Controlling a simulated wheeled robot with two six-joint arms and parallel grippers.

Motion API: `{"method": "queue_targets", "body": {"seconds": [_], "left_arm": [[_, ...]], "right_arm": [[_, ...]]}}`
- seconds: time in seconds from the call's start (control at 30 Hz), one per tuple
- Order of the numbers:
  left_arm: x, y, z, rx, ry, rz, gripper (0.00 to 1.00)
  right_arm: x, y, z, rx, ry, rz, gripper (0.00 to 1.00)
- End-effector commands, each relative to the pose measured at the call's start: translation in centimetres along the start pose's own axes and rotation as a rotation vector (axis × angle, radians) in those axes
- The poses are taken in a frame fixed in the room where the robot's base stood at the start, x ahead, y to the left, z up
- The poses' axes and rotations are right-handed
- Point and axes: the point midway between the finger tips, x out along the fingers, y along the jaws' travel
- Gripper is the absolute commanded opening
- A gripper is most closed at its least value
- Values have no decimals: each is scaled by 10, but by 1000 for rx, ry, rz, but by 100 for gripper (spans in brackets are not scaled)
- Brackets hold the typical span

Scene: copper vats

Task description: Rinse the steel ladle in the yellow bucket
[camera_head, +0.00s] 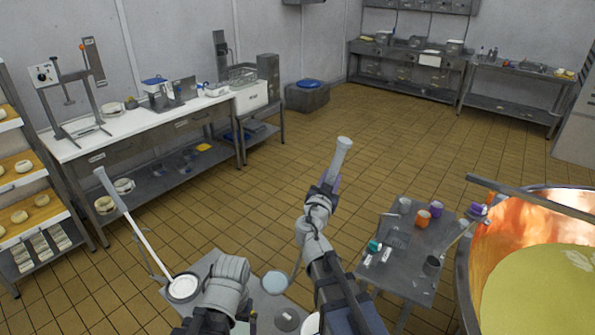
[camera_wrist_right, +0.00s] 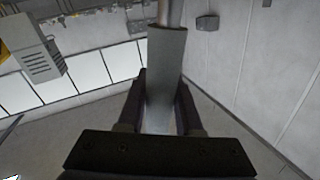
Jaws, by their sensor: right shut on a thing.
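My right gripper (camera_head: 328,190) is raised over the floor in the middle of the head view, shut on a pale grey handle (camera_head: 343,150) that points up and away. In the right wrist view this handle (camera_wrist_right: 165,70) sits between the fingers, with a shiny steel shaft (camera_wrist_right: 169,12) at its far end. A round bowl (camera_head: 275,282) on a thin rod shows left of my right arm; I cannot tell if it belongs to the held handle. A second long-handled tool (camera_head: 135,222) leans at left, its lower end at a white round vessel (camera_head: 184,288). My left gripper's fingers are hidden; its wrist shows beside this vessel. I see no clear yellow bucket.
A grey table (camera_head: 405,275) with small orange, purple and teal items stands right of my right arm. The copper vat (camera_head: 470,275) with yellowish liquid is at far right. A white-topped bench (camera_head: 130,127) runs along the left wall. The tiled floor ahead is clear.

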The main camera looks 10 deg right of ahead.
Motion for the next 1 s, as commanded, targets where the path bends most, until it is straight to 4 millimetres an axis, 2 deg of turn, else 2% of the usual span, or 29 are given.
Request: {"method": "queue_targets", "body": {"seconds": [0.03,0.2,0.4,0.6,1.0], "left_arm": [[-11,-1,1,0,0,0,100],[-29,-3,2,-2,0,1,100],[-41,-4,2,-3,0,1,100],[-45,-4,3,-3,0,1,100],[-42,-4,2,-3,0,1,100]], "right_arm": [[-12,-10,-9,0,-9,-39,0],[-44,-45,-20,0,-44,-181,0],[-71,-72,-26,-1,-73,-298,0],[-82,-82,-26,-1,-85,-344,0],[-83,-83,-23,-27,-82,-349,0]]}}
